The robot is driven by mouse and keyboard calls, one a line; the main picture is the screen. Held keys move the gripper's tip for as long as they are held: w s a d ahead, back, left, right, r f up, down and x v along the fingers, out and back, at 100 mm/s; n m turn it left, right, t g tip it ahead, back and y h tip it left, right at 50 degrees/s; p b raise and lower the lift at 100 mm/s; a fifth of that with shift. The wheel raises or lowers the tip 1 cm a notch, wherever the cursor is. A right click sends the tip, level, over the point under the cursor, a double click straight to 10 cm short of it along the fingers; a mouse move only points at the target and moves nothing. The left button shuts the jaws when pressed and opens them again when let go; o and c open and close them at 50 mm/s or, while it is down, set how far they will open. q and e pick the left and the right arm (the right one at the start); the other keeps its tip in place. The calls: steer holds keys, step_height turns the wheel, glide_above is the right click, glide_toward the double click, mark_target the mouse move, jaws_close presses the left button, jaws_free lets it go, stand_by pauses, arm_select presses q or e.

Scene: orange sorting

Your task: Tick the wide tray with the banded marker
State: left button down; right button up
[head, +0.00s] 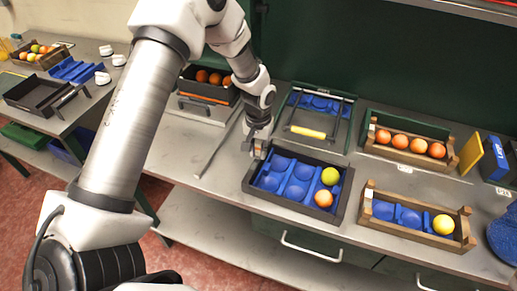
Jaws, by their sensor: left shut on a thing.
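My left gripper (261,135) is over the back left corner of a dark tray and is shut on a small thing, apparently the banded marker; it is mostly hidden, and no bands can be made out. The dark wide tray (281,207) stands at the front of the counter. It has a blue insert with several round hollows. A yellow-green fruit (330,176) and an orange (323,199) sit at its right end; the other hollows look empty. Whether the held thing touches the tray, I cannot tell. My right gripper is not in view.
A dark carrier with a yellow bar (308,131) stands behind the tray. Wooden crates (447,163) (408,232) with fruit stand to the right. A crate of oranges (208,77) is at the back left. Bare counter (190,150) lies left of the tray.

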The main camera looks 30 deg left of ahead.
arm_select(q)
steer(key=shift+f, duration=0.3)
stand_by(1.3)
steer(key=shift+w+a, duration=0.15)
steer(key=shift+w, duration=0.65)
steer(key=shift+s+p, duration=0.4)
steer(key=shift+s, duration=0.25)
stand_by(0.5)
step_height(320, 180, up, 7)
steer(key=p, duration=0.6)
steer(key=shift+w, duration=0.1)
